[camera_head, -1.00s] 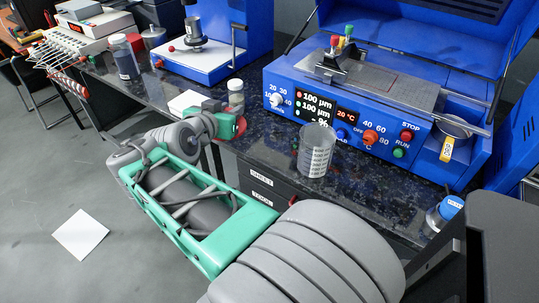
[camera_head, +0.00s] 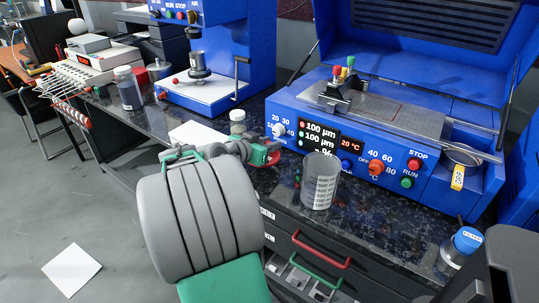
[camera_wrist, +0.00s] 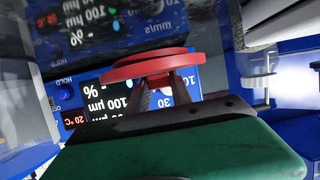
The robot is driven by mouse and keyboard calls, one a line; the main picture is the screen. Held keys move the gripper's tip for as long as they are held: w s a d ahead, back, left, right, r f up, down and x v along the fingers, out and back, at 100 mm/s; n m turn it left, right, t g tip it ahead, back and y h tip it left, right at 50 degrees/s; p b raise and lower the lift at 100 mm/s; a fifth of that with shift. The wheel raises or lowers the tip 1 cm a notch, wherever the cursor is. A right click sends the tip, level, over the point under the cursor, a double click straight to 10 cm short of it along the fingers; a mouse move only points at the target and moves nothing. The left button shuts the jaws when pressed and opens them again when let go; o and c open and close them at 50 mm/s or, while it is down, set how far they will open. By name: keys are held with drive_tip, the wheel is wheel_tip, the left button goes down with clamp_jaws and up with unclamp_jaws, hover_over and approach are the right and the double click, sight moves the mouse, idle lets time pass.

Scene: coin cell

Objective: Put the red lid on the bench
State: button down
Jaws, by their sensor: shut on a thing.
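The red lid (camera_wrist: 150,66) is a flat round disc with a small stem, seen close up in the wrist view. My gripper (camera_wrist: 155,90) is shut on the lid's stem. In the head view the lid (camera_head: 273,158) shows as a small red edge at the end of my arm, just above the dark speckled bench (camera_head: 243,195). Whether the lid touches the bench cannot be told. A small jar with a pale top (camera_head: 237,122) stands on the bench behind my gripper.
A clear graduated beaker (camera_head: 320,182) stands right of my gripper, in front of the blue coating machine (camera_head: 385,140). A blue-capped bottle (camera_head: 461,243) is at the bench's right front. A white sheet (camera_head: 197,133) lies left of the jar. Drawers (camera_head: 310,255) are below.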

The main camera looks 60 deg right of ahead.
drive_tip(key=shift+d+f+b, duration=0.15)
drive_tip(key=shift+f+b, duration=0.3)
drive_tip(key=shift+f, duration=1.45)
drive_tip(key=c, duration=1.1)
unclamp_jaws()
drive_tip(key=shift+c, duration=0.2)
drive_tip(key=shift+r, duration=0.25)
drive_tip(key=p+v, duration=0.1)
drive_tip(key=v, duration=1.1)
drive_tip(key=w+a+f+n+t+y, duration=0.2)
drive_tip(key=w+a+f+n+y, duration=0.15)
drive_tip(key=a, duration=0.45)
drive_tip(key=w+a+f+n+t+y, duration=0.25)
drive_tip(key=a+n, duration=0.25)
drive_tip(key=a, duration=0.3)
drive_tip(key=w+a+f+n+t+y, duration=0.1)
drive_tip(key=w+a+f+n+y, duration=0.25)
drive_tip(key=a, duration=0.45)
drive_tip(key=s+a+f+n+y, duration=0.1)
drive_tip(key=s+a+n+y, duration=0.2)
drive_tip(key=a+n, duration=0.4)
drive_tip(key=a+g+y, duration=0.1)
drive_tip(key=a, duration=0.6)
drive_tip(key=shift+s+a+f+n, duration=0.15)
drive_tip(key=shift+s+a+n, duration=0.1)
drive_tip(key=shift+n, duration=0.15)
